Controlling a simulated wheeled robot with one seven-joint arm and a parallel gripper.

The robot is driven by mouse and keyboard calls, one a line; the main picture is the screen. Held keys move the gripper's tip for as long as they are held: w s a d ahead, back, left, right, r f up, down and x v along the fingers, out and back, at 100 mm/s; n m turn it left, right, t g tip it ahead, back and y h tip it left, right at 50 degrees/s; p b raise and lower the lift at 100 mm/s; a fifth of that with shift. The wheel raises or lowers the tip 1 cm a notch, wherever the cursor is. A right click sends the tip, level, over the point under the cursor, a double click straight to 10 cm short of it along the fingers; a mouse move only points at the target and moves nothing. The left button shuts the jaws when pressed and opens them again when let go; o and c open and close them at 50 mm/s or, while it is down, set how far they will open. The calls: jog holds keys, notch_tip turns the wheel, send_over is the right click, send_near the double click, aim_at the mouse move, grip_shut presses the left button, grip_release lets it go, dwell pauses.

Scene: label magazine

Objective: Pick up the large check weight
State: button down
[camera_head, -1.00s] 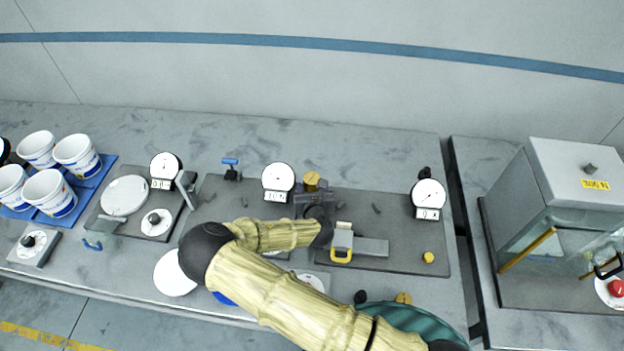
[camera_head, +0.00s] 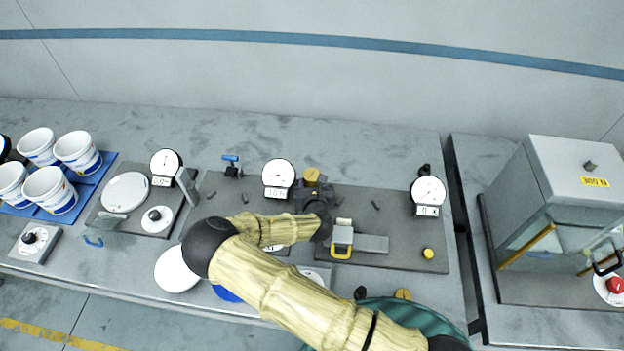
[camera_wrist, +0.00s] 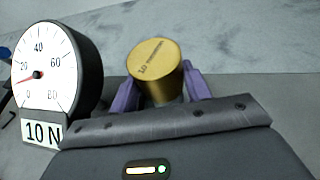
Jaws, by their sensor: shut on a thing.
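The large check weight (camera_wrist: 155,62) is a gold cylinder with dark lettering on its top. In the wrist view it sits tilted between the purple fingers of my gripper (camera_wrist: 158,88), which is shut on it. In the head view the gold top of the weight (camera_head: 312,174) shows just beyond my gripper (camera_head: 315,189), behind the dark wrist. Its lower part is hidden by my gripper, so I cannot tell whether it touches the bench.
A dial gauge marked 10 N (camera_wrist: 55,70) stands close left of my gripper. Another dial (camera_head: 428,190) and a yellow-handled block (camera_head: 341,243) are to the right. White buckets (camera_head: 75,150) stand far left. A glass-fronted cabinet (camera_head: 560,200) stands far right.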

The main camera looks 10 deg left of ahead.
aim_at(312, 177)
jog(key=shift+w+r, duration=0.1)
jog(key=shift+r, duration=0.05)
jog(key=shift+a+r, duration=0.1)
jog(key=shift+r, duration=0.2)
notch_tip(312, 177, up, 17)
jog(key=b, duration=0.3)
jog(key=shift+r+b, duration=0.15)
jog(key=shift+b, duration=0.25)
dwell(0.4)
